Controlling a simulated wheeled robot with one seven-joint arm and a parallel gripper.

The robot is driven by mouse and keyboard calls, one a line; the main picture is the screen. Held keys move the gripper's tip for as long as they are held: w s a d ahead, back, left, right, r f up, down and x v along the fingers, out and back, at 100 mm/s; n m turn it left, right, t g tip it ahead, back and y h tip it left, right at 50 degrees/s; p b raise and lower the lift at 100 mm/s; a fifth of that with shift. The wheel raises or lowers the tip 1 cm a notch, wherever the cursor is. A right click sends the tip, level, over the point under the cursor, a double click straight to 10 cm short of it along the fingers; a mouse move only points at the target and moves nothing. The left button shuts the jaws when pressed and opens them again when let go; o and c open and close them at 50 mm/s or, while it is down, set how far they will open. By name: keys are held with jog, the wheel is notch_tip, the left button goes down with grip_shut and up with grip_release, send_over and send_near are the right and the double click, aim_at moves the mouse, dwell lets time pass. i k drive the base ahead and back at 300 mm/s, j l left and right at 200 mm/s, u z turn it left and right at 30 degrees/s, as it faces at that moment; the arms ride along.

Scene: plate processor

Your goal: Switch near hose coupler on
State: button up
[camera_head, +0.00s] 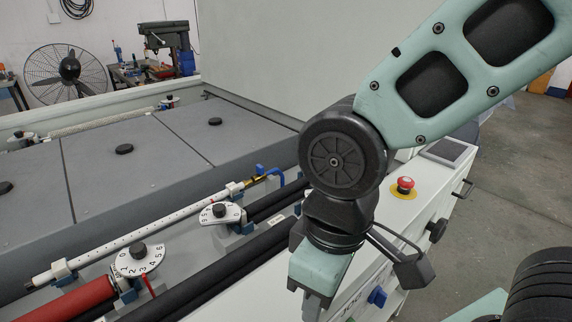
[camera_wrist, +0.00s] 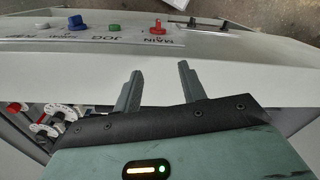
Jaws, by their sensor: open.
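A blue lever (camera_head: 275,176) with a brass fitting sits at the right end of the white graduated tube in the head view. It looks like a hose coupler, but I cannot tell for sure that it is the near one, nor its on or off state. My gripper (camera_head: 316,300) points down over the machine's front edge, right of and nearer than that lever. In the wrist view my gripper's two fingers (camera_wrist: 160,88) are apart with nothing between them. They are beside the white front panel. The blue lever is not clearly seen in the wrist view.
The front panel has a blue knob (camera_head: 377,297), also in the wrist view (camera_wrist: 76,23), and a red MAIN switch (camera_wrist: 156,28). A red emergency button (camera_head: 405,185) stands on the top. Numbered dials (camera_head: 139,261) and black rollers lie left of my arm. Open floor lies right.

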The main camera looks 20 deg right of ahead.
aim_at(262, 175)
jog(key=i+l+u, duration=0.1)
jog(key=l+u, duration=0.6)
jog(key=l, duration=0.25)
